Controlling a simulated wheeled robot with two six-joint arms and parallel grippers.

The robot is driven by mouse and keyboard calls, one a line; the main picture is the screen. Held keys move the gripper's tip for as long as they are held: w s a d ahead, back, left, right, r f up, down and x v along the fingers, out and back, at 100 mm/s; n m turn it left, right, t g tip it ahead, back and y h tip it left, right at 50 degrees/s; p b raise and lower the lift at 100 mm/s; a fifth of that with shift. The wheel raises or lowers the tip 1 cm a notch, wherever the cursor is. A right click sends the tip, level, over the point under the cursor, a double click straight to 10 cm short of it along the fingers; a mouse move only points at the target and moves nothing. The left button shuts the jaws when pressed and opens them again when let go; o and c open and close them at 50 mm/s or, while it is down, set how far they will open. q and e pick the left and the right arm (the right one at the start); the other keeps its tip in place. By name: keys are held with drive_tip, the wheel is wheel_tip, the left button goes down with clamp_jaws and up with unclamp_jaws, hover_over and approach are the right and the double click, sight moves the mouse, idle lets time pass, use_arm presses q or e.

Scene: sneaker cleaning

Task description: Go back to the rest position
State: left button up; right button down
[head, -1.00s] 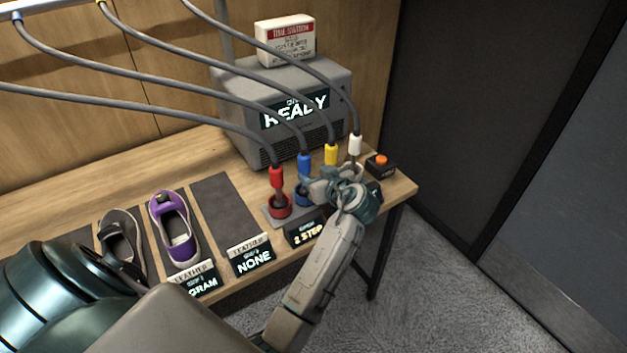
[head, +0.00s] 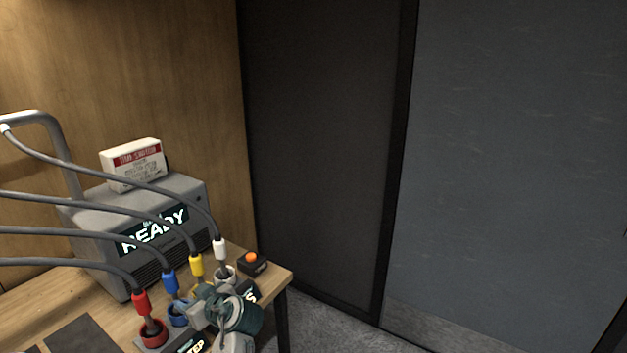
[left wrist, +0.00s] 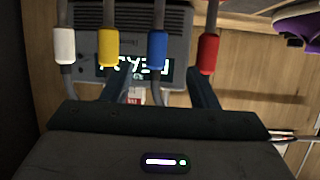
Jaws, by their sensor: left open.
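My left gripper (head: 212,300) is at the table's right end, in front of the coloured cups. It is open, and in the left wrist view its two fingers (left wrist: 160,85) stand apart with nothing held between them. The red (head: 141,303), blue (head: 171,284), yellow (head: 196,265) and white (head: 219,249) hose ends stand upright above their cups. My gripper partly hides the yellow cup. In the left wrist view the picture is upside down and the hose ends hang beyond the fingers. My right gripper is not in view.
A grey machine (head: 88,212) reading READY stands behind the hoses with a white box (head: 133,164) on top. A black box with an orange button (head: 252,258) sits near the table's (head: 270,281) right edge. A purple shoe (left wrist: 296,22) shows in the left wrist view. Floor to the right is clear.

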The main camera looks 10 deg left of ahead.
use_arm(q)
drive_tip(key=s+d+f+m+g+h, duration=0.1)
drive_tip(key=s+f+m+h, duration=0.2)
drive_tip(key=s+f, duration=0.45)
drive_tip(key=s+d+f+m+h, duration=0.1)
drive_tip(key=s+f+m+h, duration=0.25)
drive_tip(key=s, duration=0.65)
drive_tip(key=s+d+f+m+g+h, duration=0.1)
drive_tip(key=s+d+m+h, duration=0.15)
drive_tip(key=s, duration=0.55)
drive_tip(key=s+d+m+g+h, duration=0.15)
drive_tip(key=s+d+m, duration=0.25)
drive_tip(key=s, duration=0.5)
wheel_tip(320, 180, down, 32)
drive_tip(key=a+b, duration=0.2)
drive_tip(key=s+a+f+g+b, duration=0.1)
drive_tip(key=s+f+g, duration=0.1)
drive_tip(key=s+f, duration=1.5)
wheel_tip(320, 180, down, 4)
drive_tip(key=shift+s+a+r+n+h, duration=0.2)
drive_tip(key=shift+s+n+h, duration=0.1)
drive_tip(key=shift+s+h, duration=0.1)
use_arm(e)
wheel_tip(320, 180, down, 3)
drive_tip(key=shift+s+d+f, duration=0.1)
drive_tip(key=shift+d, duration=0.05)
